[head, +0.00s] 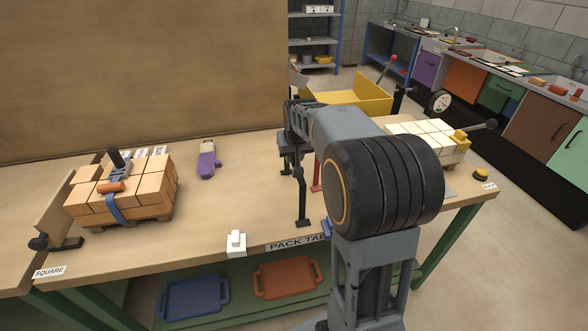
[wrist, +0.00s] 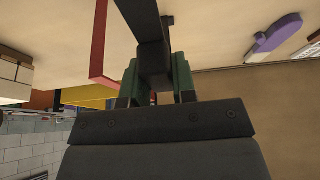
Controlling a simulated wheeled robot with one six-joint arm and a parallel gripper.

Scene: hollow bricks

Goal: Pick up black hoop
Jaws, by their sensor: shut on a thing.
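The black hoop (wrist: 150,28) is a dark bar-like frame between the green-sided fingers of my gripper (wrist: 156,78) in the wrist view. The gripper is shut on it. In the head view the hoop's dark post and foot (head: 302,200) show below my gripper (head: 290,155), over the pack table. The rest of the hoop is hidden behind my arm. I cannot tell whether its foot touches the tabletop.
A red hoop (head: 317,172) stands close to the right, partly hidden by my arm; it also shows in the wrist view (wrist: 97,50). A strapped brick stack (head: 150,190), purple glove (head: 207,165), white block (head: 236,245) and yellow bin (head: 365,97) are around. The table's middle left is clear.

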